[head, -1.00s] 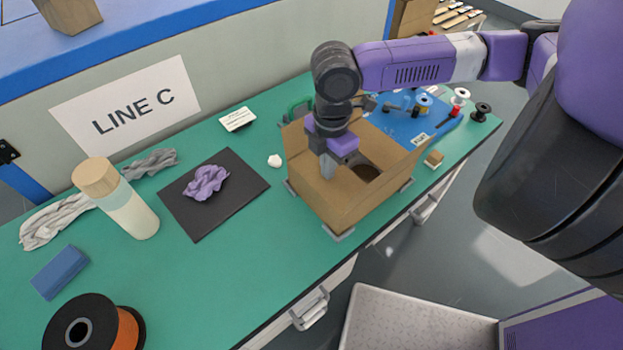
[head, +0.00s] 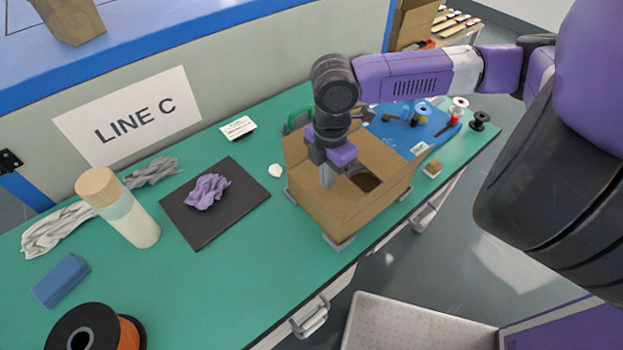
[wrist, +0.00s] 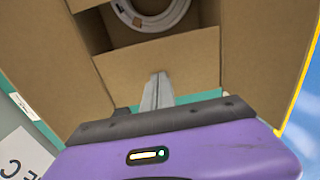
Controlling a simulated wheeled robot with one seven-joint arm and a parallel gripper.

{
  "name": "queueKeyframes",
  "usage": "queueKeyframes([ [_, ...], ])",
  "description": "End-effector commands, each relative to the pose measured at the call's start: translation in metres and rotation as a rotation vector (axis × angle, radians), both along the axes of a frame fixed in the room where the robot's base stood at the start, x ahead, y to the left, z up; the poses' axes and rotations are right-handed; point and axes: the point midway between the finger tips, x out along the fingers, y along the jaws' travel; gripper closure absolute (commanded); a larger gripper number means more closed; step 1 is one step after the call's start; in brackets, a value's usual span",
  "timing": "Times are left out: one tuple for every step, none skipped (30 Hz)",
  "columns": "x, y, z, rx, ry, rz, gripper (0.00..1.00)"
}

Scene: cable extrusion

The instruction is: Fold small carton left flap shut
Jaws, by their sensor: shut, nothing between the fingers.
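The small carton (head: 345,217) is an open-topped brown cardboard box on the green bench, right of centre in the head view. A dark gap shows in its top, and the wrist view shows a white coil (wrist: 150,12) inside. Brown cardboard panels (wrist: 262,55) surround the gap in the wrist view. My gripper (head: 327,178) points down over the left part of the carton top. Its fingers (wrist: 158,88) are together and empty, in front of a cardboard panel. I cannot tell whether they touch it. My wrist hides part of the carton's far side and left flap.
Grey corner blocks (head: 338,243) stand around the carton base. A black mat (head: 240,207) with a purple cloth (head: 205,191) lies to the left. A blue mat (head: 395,130) with spools is behind right. A small brown block (head: 432,168) sits to the right.

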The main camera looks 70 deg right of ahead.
Motion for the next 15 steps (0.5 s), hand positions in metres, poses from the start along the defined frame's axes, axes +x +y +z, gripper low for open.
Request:
queueKeyframes([
  [0.000,0.000,0.014,-0.001,-0.001,0.000,1.00],
  [0.000,0.000,0.018,-0.001,0.000,0.000,1.00],
  [0.000,0.000,0.024,-0.001,0.000,0.000,1.00],
  [0.000,0.000,0.029,-0.001,0.000,0.000,1.00],
  [0.000,0.000,0.033,-0.002,0.000,0.000,1.00],
  [-0.001,-0.001,0.039,-0.002,0.000,0.000,1.00],
  [-0.001,-0.001,0.043,-0.002,0.000,0.000,1.00],
  [-0.001,-0.001,0.047,-0.002,0.000,0.000,1.00],
  [-0.001,-0.001,0.053,-0.002,0.000,-0.001,1.00],
  [-0.001,-0.001,0.057,-0.002,0.000,-0.001,1.00],
  [-0.001,-0.001,0.061,-0.002,0.000,-0.001,1.00],
  [-0.001,-0.001,0.066,-0.002,0.000,-0.001,1.00],
  [-0.001,-0.001,0.070,-0.002,0.000,-0.001,1.00],
  [-0.001,-0.001,0.074,-0.002,0.000,-0.001,1.00],
  [-0.001,-0.001,0.078,-0.002,0.000,-0.001,1.00],
])
